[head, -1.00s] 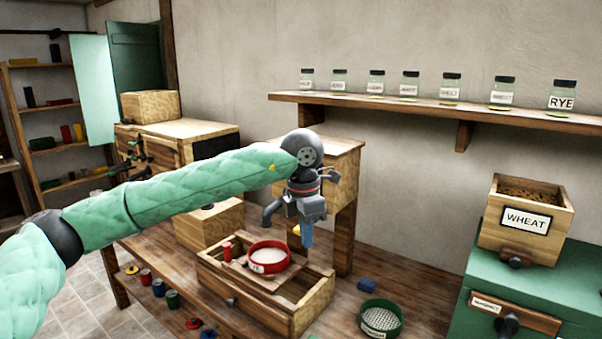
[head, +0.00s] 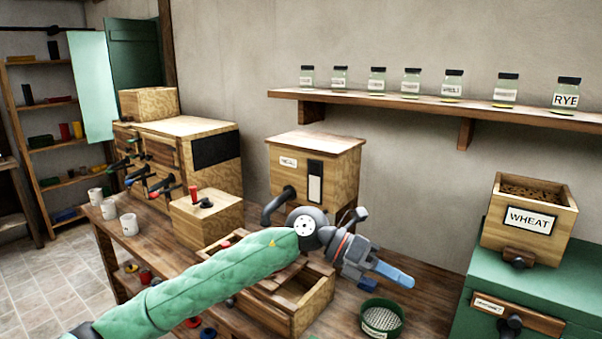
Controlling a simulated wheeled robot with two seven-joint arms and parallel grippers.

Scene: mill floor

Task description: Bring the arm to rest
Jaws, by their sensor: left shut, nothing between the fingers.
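My left arm, in a quilted green sleeve, comes in from the bottom left of the head view. My left gripper (head: 406,279) is shut and empty, with its blue fingers pointing right and slightly down. The arm covers part of the open wooden box (head: 318,302) on the bench; the red-rimmed sieve seen there earlier is hidden now. My right gripper is not in view.
A wooden cabinet (head: 316,165) with a pipe stands behind the gripper. A green chest (head: 530,290) carrying a wheat bin (head: 527,232) stands at right. A wall shelf (head: 440,108) holds several jars. White cups (head: 129,224) stand on the bench at left.

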